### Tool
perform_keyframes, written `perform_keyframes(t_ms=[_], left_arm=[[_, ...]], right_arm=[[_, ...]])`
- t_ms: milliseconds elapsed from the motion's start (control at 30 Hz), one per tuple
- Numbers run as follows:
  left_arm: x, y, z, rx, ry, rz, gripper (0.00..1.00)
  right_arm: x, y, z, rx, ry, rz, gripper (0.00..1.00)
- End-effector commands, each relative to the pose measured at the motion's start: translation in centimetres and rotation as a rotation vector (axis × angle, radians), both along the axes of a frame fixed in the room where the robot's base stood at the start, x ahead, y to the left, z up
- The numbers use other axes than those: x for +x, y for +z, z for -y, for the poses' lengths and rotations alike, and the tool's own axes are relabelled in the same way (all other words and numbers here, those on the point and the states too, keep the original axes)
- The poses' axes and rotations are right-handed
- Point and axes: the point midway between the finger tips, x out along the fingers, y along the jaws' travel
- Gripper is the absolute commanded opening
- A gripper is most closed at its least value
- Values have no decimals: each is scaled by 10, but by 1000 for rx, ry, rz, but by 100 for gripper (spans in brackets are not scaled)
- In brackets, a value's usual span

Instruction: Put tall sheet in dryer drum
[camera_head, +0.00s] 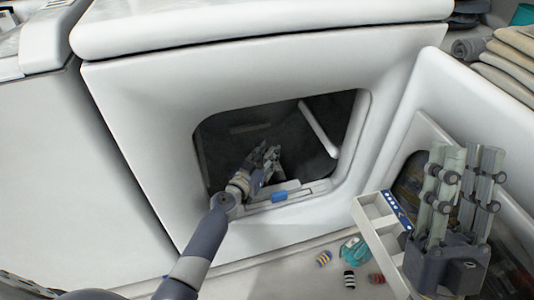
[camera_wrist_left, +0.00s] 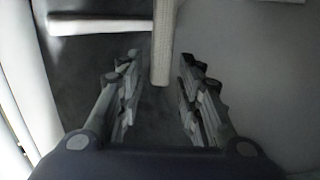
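The dryer drum (camera_head: 225,150) is a dark grey cavity behind the square opening of a white dryer (camera_head: 150,130). My left gripper (camera_head: 270,157) reaches through this opening. In the left wrist view my left gripper (camera_wrist_left: 158,72) has its fingers spread apart. A pale bar (camera_wrist_left: 165,40) shows between and beyond them, and I see no grip on it. A pale bar (camera_head: 318,128) also stands out inside the drum in the head view. I cannot make out a tall sheet for certain. My right gripper (camera_head: 466,158) is outside, fingers up and apart, with nothing seen between them.
The white dryer door (camera_head: 440,95) is open at the right. A white compartment tray (camera_head: 372,210) with a blue label is near it. A blue-tabbed part (camera_head: 280,197) lies at the opening's lower edge. Sock balls (camera_head: 349,279) and teal cloth (camera_head: 352,250) are below. Towels (camera_head: 508,60) are stacked at the right.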

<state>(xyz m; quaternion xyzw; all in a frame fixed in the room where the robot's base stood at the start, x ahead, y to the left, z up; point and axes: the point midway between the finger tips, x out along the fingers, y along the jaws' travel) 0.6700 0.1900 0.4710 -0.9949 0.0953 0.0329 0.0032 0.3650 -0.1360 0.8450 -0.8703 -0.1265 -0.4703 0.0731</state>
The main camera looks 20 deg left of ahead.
Motion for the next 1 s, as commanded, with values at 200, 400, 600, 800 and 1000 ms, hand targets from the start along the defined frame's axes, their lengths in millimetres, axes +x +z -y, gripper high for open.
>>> perform_keyframes(t_ms=[200, 400, 600, 800, 1000], left_arm=[[0, 5, 0, 0, 0, 0, 33], [-5, 9, -1, 2, 0, -3, 33], [-43, 10, -9, 2, 0, -1, 33], [-66, 12, -13, 1, 0, 0, 33], [-76, 18, -13, 2, 3, 8, 33]], right_arm=[[18, -12, -2, -30, -8, -109, 28], [42, -33, -6, -79, -17, -267, 28], [49, -41, -7, -94, -19, -317, 28], [48, -41, -7, -92, -19, -309, 28], [47, -39, -7, -90, -17, -301, 28]])
